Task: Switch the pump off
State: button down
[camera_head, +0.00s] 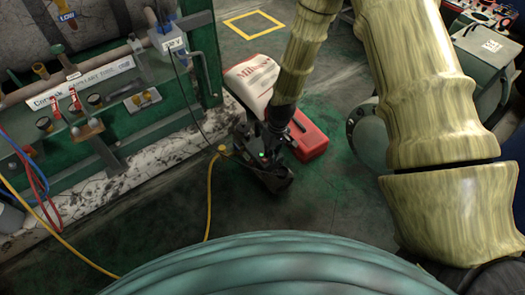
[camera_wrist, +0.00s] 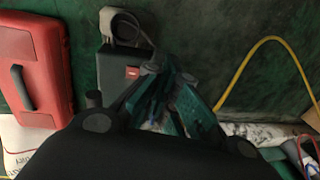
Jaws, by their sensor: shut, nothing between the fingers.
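The pump is a dark grey box (camera_wrist: 122,85) on the floor in the wrist view, with a pale grey fitting (camera_wrist: 122,25) at its top end. A small red switch (camera_wrist: 132,73) sits on its upper face; I cannot tell its position. My gripper (camera_wrist: 163,72) is shut and empty, its fingertips just right of the switch in the picture. I cannot tell whether they touch the pump. In the head view my gripper (camera_head: 268,160) is low over the floor, and it and the dark pump are hard to tell apart.
A red case (camera_head: 309,136) and a white printed container (camera_head: 250,82) stand close to the pump. A yellow hose (camera_head: 209,195) runs along the floor to it. A green rack with valves (camera_head: 95,115) stands at the left. Open floor (camera_head: 225,30) lies behind.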

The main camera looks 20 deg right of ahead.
notch_tip(320, 180, up, 7)
jog(key=n, duration=0.1)
send_over(263, 159)
jog(key=w+d, duration=0.1)
jog(key=d, duration=0.1)
jog(key=shift+w+d, duration=0.1)
jog(key=shift+w, duration=0.1)
jog(key=f+b, duration=0.2)
jog(key=f, duration=0.2)
jog(key=a+f+b, duration=0.1)
jog(key=f+b, duration=0.1)
jog(key=f, duration=0.3)
jog(key=a+f+b, duration=0.1)
jog(key=f, duration=0.4)
jog(key=shift+s+b, duration=0.35)
jog(key=shift+b, duration=0.05)
jog(key=shift+s+a+f+h+p, duration=0.15)
jog(key=shift+h+p, duration=0.25)
jog(key=shift+p, duration=0.35)
jog(key=shift+f, duration=0.1)
